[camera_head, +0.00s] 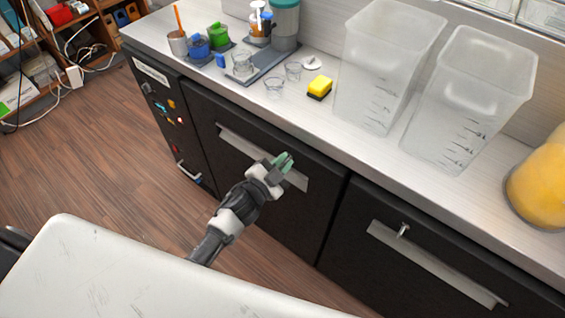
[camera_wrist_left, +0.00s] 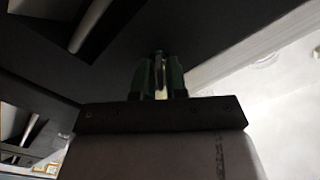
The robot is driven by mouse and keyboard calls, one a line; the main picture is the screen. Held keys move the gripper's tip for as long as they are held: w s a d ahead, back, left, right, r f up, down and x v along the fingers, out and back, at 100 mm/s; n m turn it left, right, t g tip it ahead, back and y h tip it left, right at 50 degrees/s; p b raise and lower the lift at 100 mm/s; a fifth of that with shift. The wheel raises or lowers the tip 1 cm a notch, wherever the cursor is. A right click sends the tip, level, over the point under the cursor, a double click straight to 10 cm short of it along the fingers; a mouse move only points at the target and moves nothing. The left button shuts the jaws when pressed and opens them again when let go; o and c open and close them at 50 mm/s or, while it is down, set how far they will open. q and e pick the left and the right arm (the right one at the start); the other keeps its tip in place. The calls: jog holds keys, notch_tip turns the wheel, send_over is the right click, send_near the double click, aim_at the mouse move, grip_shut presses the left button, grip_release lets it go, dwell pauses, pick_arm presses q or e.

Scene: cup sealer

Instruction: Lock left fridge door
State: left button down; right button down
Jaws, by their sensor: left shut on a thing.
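The left fridge door (camera_head: 300,218) is a dark panel under the counter with a pale metal handle strip (camera_head: 238,142). It looks closed. My left gripper (camera_head: 284,161), with green fingertips, is at the upper right of this door, in front of the strip. In the left wrist view its fingers (camera_wrist_left: 158,78) are shut on a small shiny metal piece (camera_wrist_left: 158,62), which looks like the key of this door's lock. The fingers hide most of it, and I cannot tell how it is turned. My right gripper is not in view.
The right door (camera_head: 365,268) has a similar strip and a key (camera_head: 403,230) in its lock. Wooden floor lies free at left.

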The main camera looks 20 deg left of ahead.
pick_arm(q)
jog(key=m+b, duration=0.1)
jog(key=m, duration=0.4)
jog(key=shift+f+m+b, duration=0.15)
jog(key=shift+m+b, duration=0.15)
jog(key=m+b, duration=0.1)
jog(key=m, duration=0.3)
jog(key=shift+m, duration=0.4)
jog(key=c, duration=1.3)
grip_release()
jog(key=shift+d, duration=0.1)
jog(key=shift+s, duration=0.1)
jog(key=shift+b+v, duration=1.1)
jog(key=shift+v, duration=4.3)
